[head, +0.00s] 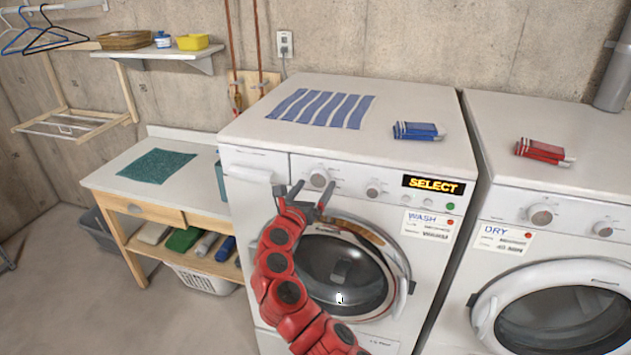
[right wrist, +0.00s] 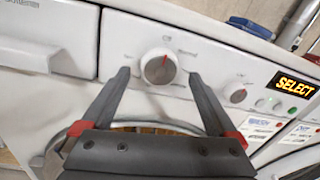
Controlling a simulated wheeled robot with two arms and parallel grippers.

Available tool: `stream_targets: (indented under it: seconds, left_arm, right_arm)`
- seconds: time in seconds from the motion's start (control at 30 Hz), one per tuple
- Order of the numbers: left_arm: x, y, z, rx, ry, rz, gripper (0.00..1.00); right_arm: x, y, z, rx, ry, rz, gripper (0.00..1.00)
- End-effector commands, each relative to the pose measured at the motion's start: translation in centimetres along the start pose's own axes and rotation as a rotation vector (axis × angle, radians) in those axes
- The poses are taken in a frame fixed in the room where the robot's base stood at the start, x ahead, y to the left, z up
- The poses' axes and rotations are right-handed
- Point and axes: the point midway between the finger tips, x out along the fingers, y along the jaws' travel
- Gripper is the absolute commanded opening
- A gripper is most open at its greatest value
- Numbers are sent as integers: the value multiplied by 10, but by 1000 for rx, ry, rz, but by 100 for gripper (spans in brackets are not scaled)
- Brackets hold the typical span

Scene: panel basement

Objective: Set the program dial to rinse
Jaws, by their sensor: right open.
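The washer (head: 400,130) stands in the middle of the head view, with a WASH label on its front. Its large program dial (head: 319,178) is a round white knob on the panel; in the right wrist view the dial (right wrist: 158,66) has a red pointer mark pointing roughly up. A smaller knob (right wrist: 235,92) sits to its right. The display (head: 433,185) reads SELECT. My right gripper (head: 312,184) is open, with its fingertips either side of the dial in the right wrist view (right wrist: 157,74), apart from it. My left gripper is not in view.
A dryer (head: 560,190) with a DRY label stands at the right. A wooden bench (head: 150,175) stands at the left. The grey floor (head: 70,290) at lower left is mostly clear.

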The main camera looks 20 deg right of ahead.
Motion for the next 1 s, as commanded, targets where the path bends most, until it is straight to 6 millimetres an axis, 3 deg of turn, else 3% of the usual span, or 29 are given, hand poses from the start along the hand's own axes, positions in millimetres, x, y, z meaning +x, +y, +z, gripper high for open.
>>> stream_targets:
  seconds: [0.2,0.5,1.0]
  left_arm:
    - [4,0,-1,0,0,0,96]
    - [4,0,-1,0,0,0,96]
    - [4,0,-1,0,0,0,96]
  right_arm:
    - [12,0,-1,-4,2,2,94]
    - [14,1,-2,-3,1,2,94]
    - [14,0,-1,-3,1,2,9]
